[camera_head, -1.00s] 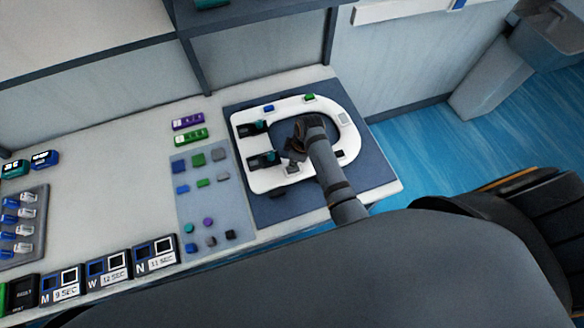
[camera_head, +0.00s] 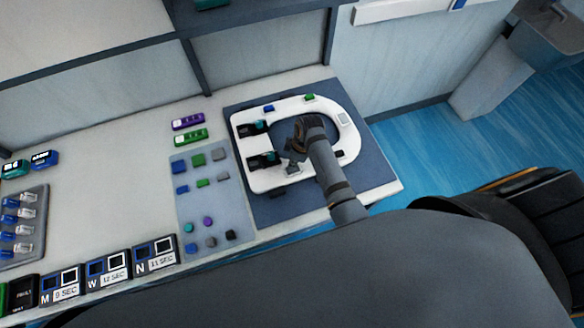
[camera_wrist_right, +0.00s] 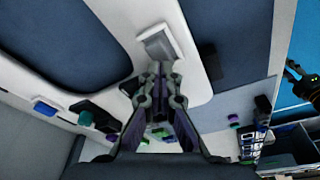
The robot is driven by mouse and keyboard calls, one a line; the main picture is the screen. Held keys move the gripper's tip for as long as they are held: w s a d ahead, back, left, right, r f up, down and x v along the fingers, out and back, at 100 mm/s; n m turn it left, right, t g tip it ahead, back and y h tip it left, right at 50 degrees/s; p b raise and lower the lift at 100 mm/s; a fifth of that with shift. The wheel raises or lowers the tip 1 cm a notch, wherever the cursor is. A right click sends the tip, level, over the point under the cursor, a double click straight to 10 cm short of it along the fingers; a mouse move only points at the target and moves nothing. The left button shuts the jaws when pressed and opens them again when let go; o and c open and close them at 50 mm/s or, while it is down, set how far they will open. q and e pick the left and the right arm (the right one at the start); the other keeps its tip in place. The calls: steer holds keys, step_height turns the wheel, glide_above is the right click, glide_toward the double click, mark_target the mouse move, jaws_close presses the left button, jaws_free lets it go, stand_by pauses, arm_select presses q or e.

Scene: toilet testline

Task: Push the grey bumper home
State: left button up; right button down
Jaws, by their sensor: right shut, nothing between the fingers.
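The white toilet seat (camera_head: 262,183) lies on a dark blue mat (camera_head: 375,170) on the bench. The grey bumper (camera_wrist_right: 159,43) sits on the seat's surface in the right wrist view, in a pale surround; in the head view it is by the fingers of my right gripper (camera_head: 291,164), partly hidden. The right gripper (camera_wrist_right: 159,76) is shut and empty, its fingertips right at the bumper's near edge. I cannot tell whether they touch it or how deep it sits.
Other bumpers sit on the seat: blue (camera_head: 269,108), green (camera_head: 310,97) and pale grey (camera_head: 343,118). Dark hinge parts (camera_head: 262,160) are at its left. A grey-blue parts mat (camera_head: 207,210) with several small pieces lies to the left. Bare bench lies beyond it.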

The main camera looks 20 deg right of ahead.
steer(key=shift+f+b, duration=0.5)
steer(key=shift+f, duration=0.5)
stand_by(0.3)
stand_by(0.4)
step_height(320, 180, up, 3)
steer(key=p, duration=0.2)
steer(key=shift+p, duration=0.4)
steer(key=shift+r, duration=0.2)
step_height(320, 180, up, 5)
steer(key=shift+f, duration=0.15)
